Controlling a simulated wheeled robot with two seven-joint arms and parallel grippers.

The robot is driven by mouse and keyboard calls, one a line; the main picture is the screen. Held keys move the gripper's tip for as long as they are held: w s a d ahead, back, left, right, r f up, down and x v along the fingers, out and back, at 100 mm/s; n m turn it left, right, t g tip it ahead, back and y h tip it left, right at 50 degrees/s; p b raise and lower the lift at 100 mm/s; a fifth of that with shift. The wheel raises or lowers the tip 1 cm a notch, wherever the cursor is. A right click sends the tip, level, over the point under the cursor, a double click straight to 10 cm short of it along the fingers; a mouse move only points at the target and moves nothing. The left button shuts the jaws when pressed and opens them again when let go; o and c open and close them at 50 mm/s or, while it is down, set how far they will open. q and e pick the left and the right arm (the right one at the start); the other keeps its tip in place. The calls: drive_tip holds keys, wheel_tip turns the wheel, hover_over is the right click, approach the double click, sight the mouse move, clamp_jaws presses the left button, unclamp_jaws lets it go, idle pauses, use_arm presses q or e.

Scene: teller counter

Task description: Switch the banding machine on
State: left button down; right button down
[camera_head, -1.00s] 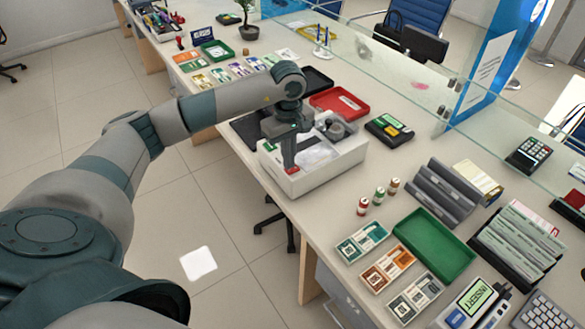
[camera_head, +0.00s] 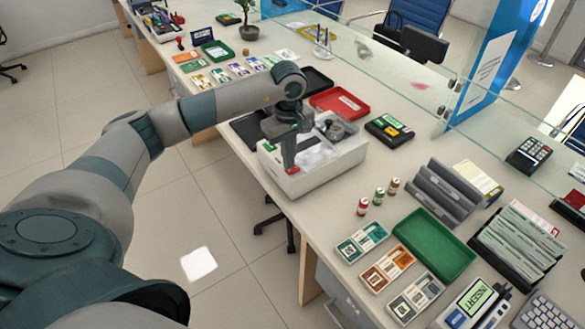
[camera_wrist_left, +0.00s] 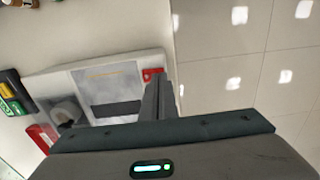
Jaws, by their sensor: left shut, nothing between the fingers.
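The banding machine (camera_head: 324,172) is a white box with a grey top plate and a dark round roll, standing at the counter's near edge in the head view. It also shows in the left wrist view (camera_wrist_left: 58,85). A small red switch (camera_wrist_left: 152,74) sits at a corner of its top in the wrist view. My left gripper (camera_head: 290,170) points down at the machine's near left corner, fingers shut and empty. In the wrist view the closed fingers (camera_wrist_left: 158,98) are right beside the red switch. I cannot tell whether they touch it. My right gripper is out of view.
A red tray (camera_head: 338,103) and a black-and-green box (camera_head: 389,131) lie behind the machine. Small bottles (camera_head: 378,197), a green tray (camera_head: 434,245) and grey racks stand to the right. A glass screen (camera_head: 420,75) runs along the counter's far side.

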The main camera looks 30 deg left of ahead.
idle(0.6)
use_arm(q)
drive_tip(key=shift+f+b, duration=0.65)
drive_tip(key=shift+f, duration=0.1)
idle(0.4)
drive_tip(key=shift+r, duration=0.1)
wheel_tip(320, 180, up, 7)
drive_tip(key=p, duration=0.2)
drive_tip(key=shift+p, duration=0.3)
idle(0.5)
idle(0.5)
